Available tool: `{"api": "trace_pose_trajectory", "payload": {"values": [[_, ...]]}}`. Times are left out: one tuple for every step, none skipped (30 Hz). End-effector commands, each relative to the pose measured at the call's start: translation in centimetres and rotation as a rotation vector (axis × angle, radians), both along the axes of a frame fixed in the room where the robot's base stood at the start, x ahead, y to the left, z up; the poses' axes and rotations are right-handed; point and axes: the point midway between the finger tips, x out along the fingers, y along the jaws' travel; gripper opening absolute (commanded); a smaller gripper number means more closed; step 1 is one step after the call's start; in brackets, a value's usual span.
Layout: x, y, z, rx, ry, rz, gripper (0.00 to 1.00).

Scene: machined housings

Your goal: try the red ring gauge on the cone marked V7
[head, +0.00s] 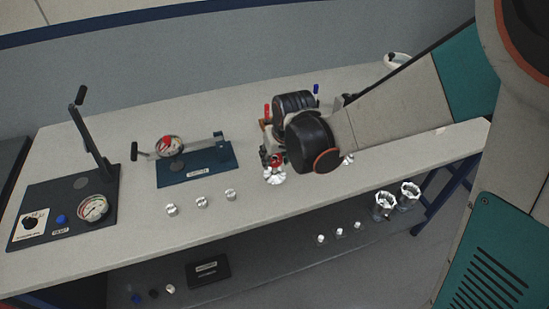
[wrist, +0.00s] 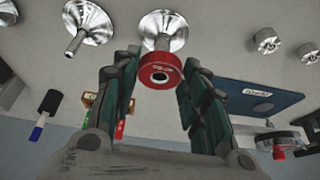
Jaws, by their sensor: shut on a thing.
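The red ring gauge (wrist: 160,70) is between the two fingers of my gripper (wrist: 157,85), which is shut on it. In the wrist view a shiny flared cone (wrist: 163,27) stands directly behind the ring, its narrow stem overlapped by it. I cannot tell whether the stem tip is inside the ring's hole. A second cone (wrist: 92,22) stands to the left, with bare stem. No V7 mark is readable. In the head view my gripper (head: 273,158) is low over a shiny cone (head: 274,177) near the bench's front edge; my wrist hides much of the area behind.
Left of my gripper are a blue fixture plate (head: 205,172) with a dial and several small silver pieces (head: 202,202). A dark gauge panel (head: 65,212) is farther left.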

Motion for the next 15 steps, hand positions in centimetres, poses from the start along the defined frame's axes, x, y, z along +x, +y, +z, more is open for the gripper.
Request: {"api": "trace_pose_trajectory", "payload": {"values": [[0.0,0.0,0.0,0.0,0.0,0.0,0.08],[0.0,0.0,0.0,0.0,0.0,0.0,0.08],[0.0,0.0,0.0,0.0,0.0,0.0,0.08],[0.0,0.0,0.0,0.0,0.0,0.0,0.08],[0.0,0.0,0.0,0.0,0.0,0.0,0.08],[0.0,0.0,0.1,0.0,0.0,0.0,0.08],[0.0,0.0,0.1,0.0,0.0,0.0,0.08],[0.0,0.0,0.2,0.0,0.0,0.0,0.08],[0.0,0.0,0.3,0.0,0.0,0.0,0.08],[0.0,0.0,0.4,0.0,0.0,0.0,0.08],[0.0,0.0,0.5,0.0,0.0,0.0,0.08],[0.0,0.0,0.6,0.0,0.0,0.0,0.08],[0.0,0.0,0.8,0.0,0.0,0.0,0.08],[0.0,0.0,0.9,0.0,0.0,0.0,0.08],[0.0,0.0,1.0,0.0,0.0,0.0,0.08]]}}
